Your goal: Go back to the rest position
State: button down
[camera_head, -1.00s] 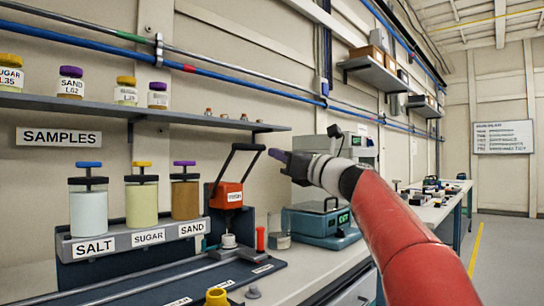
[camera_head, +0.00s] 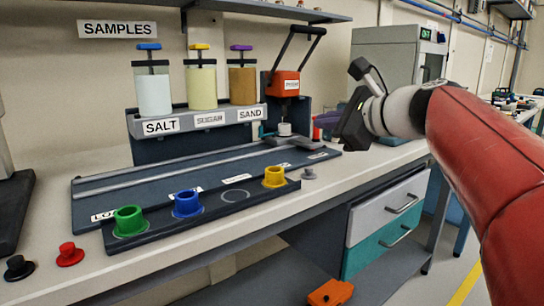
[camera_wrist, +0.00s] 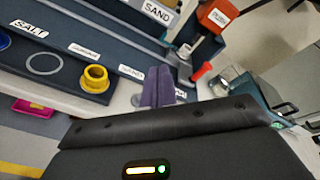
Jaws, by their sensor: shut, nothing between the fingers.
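My gripper (camera_head: 322,122) is held in the air over the right part of the bench, just right of the orange press (camera_head: 285,84). Its purple fingertips show left of the dark gripper body. In the wrist view the two purple fingers (camera_wrist: 158,86) are together with nothing between them. My red arm comes in from the right edge of the head view.
A dark tray (camera_head: 215,208) along the bench front holds green (camera_head: 130,221), blue (camera_head: 187,203) and yellow (camera_head: 274,176) cups. Salt, sugar and sand dispensers (camera_head: 201,84) stand behind. A grey machine (camera_head: 395,52) stands behind my wrist. A drawer unit (camera_head: 385,225) is below.

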jog(key=s+d+f+n+g+h, duration=0.2)
jog(key=s+f+n, duration=0.8)
jog(key=f, duration=0.6)
jog(key=s+d+f+n+g+h, duration=0.2)
jog(key=s+f+n+g+h, duration=0.2)
jog(key=s+f+n, duration=0.6)
jog(key=s+f+h, duration=0.2)
jog(key=s+f, duration=0.3)
jog(key=shift+f+n+g+h, duration=0.3)
jog(key=shift+f+g+h, duration=0.1)
jog(key=shift+s, duration=0.1)
